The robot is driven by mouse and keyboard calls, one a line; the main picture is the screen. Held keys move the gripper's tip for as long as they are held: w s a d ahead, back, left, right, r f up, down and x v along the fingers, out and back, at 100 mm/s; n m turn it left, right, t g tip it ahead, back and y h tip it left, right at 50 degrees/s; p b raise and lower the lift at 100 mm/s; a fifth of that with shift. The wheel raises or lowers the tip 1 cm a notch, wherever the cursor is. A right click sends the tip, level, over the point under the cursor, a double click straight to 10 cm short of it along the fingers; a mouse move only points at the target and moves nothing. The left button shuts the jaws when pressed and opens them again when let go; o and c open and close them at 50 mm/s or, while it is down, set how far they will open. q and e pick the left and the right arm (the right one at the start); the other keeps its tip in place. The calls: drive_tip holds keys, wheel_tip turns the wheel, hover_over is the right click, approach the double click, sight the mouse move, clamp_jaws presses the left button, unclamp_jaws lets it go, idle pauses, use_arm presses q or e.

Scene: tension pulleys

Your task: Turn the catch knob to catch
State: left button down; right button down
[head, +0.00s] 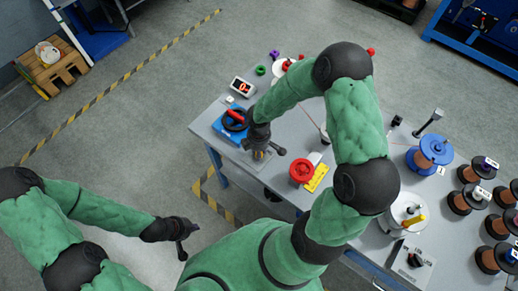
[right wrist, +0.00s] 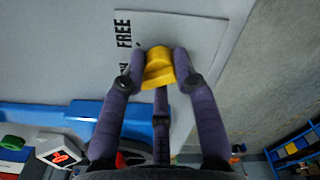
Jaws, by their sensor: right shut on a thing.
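The catch knob (right wrist: 158,62) is yellow and sits on a light plate (right wrist: 205,22) marked FREE, with a second word partly hidden. In the right wrist view my right gripper (right wrist: 160,80) has its dark fingers closed on either side of the knob. In the head view the right gripper (head: 262,152) is down at the table's near left side, and it hides most of the knob. My left gripper (head: 187,238) hangs empty off the table to the lower left, its fingers spread apart.
A red button (head: 301,172) on a yellow plate stands right of the knob. A blue unit (head: 232,122) with a black and red top and a red-digit display (head: 242,87) lie beyond. Copper spools (head: 467,198) fill the table's right.

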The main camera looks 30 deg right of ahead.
drive_tip(key=shift+n, duration=0.7)
drive_tip(key=shift+n+p, duration=0.3)
drive_tip(key=shift+p, duration=0.05)
drive_tip(key=c, duration=0.9)
unclamp_jaws()
drive_tip(key=shift+c, duration=0.2)
wheel_tip(320, 180, up, 12)
